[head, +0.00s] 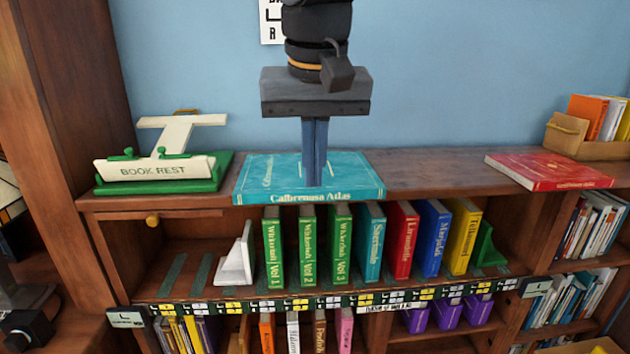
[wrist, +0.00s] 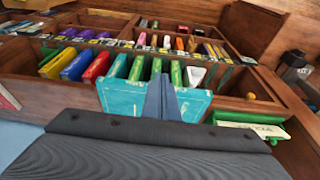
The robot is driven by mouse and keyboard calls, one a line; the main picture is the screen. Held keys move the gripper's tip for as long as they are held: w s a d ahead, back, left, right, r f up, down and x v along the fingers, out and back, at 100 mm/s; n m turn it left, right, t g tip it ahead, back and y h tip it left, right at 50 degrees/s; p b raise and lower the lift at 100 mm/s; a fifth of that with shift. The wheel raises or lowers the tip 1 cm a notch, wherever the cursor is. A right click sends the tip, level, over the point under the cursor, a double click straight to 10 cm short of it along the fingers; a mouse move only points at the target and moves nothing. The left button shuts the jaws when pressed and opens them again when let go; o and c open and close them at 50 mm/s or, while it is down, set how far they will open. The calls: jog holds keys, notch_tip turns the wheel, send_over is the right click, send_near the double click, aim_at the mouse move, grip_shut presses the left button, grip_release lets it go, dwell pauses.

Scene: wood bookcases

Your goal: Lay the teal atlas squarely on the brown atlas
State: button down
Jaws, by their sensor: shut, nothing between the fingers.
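The teal atlas (head: 350,172) lies flat, cover up, on top of the bookcase, its titled spine along the front edge. It also shows in the wrist view (wrist: 120,98), partly hidden by the fingers. My gripper (head: 314,185) points straight down over the middle of the teal atlas, with its fingers together and empty. The fingertips are at or just above the cover; I cannot tell if they touch. The closed fingers also show in the wrist view (wrist: 163,85). I cannot make out a brown atlas in either view; whether one lies under the teal atlas cannot be told.
A white and green book rest (head: 155,170) stands left of the teal atlas. A red book (head: 548,171) lies flat at the right, and a book box (head: 566,137) stands behind it. The bookcase top (head: 430,172) is bare between teal and red.

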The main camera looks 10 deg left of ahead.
aim_at(311, 194)
jog(key=shift+w+a+f+p, duration=0.25)
jog(key=shift+w+f+p, duration=0.3)
jog(key=shift+w+f, duration=0.75)
jog(key=shift+w+a+f+p, duration=0.2)
jog(key=shift+w+f+p, duration=0.55)
jog(key=shift+f, duration=0.95)
jog(key=shift+w+a+f+p, duration=0.25)
jog(key=shift+w+f+p, duration=0.15)
jog(key=shift+w+f, duration=1)
jog(key=shift+s+f, duration=0.1)
jog(key=shift+w+a, duration=0.15)
jog(key=shift+w, duration=0.4)
jog(key=shift+w+a, duration=0.15)
jog(key=shift+w, duration=0.4)
